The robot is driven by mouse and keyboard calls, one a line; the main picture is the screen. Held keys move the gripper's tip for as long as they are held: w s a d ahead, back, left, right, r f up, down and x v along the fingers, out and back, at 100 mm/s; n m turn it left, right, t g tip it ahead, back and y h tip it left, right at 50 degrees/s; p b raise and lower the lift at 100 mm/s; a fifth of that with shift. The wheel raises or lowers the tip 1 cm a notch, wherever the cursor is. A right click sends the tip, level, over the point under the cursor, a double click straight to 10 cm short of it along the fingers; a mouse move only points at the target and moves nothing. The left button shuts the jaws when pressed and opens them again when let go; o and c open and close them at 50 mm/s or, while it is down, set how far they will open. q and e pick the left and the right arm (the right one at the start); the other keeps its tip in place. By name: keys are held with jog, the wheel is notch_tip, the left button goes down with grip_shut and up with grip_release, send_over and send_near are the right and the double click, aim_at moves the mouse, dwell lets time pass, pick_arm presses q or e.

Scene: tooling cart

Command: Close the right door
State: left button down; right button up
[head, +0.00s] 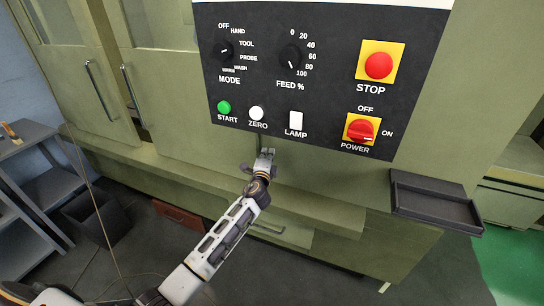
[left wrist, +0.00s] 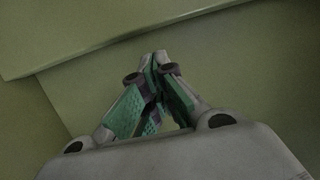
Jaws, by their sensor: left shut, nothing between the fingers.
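The right door (head: 172,100) is a green panel of the machine, with an upright silver handle (head: 131,87) near its left edge. The left door (head: 60,75) has its own handle (head: 95,87) just to the left. A narrow darker strip shows beside the right handle; I cannot tell how wide any gap is. My left gripper (head: 265,157) is below the control panel, well right of both handles. In the left wrist view its fingers (left wrist: 155,62) are together and empty, close to green surfaces; contact is unclear. My right gripper is not in view.
The black control panel (head: 315,75) with knobs and buttons is just above my left gripper. A dark tray (head: 435,200) juts out at the right. A green ledge (head: 190,180) runs below the doors. A grey shelf unit (head: 30,165) and dark bin (head: 98,213) stand at the left.

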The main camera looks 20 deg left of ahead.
aim_at(245, 146)
pick_arm(q)
jog(key=shift+a, duration=0.95)
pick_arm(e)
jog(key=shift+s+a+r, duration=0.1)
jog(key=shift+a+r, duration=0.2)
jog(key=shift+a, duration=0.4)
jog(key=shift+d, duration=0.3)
pick_arm(q)
jog(key=shift+w+a, duration=0.1)
jog(key=shift+a, duration=0.15)
jog(key=a, duration=0.7)
jog(key=shift+w+a, duration=0.3)
jog(key=shift+a, duration=0.05)
jog(key=shift+r, duration=0.1)
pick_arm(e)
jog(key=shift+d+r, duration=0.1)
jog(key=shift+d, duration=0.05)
pick_arm(q)
jog(key=shift+d, duration=0.1)
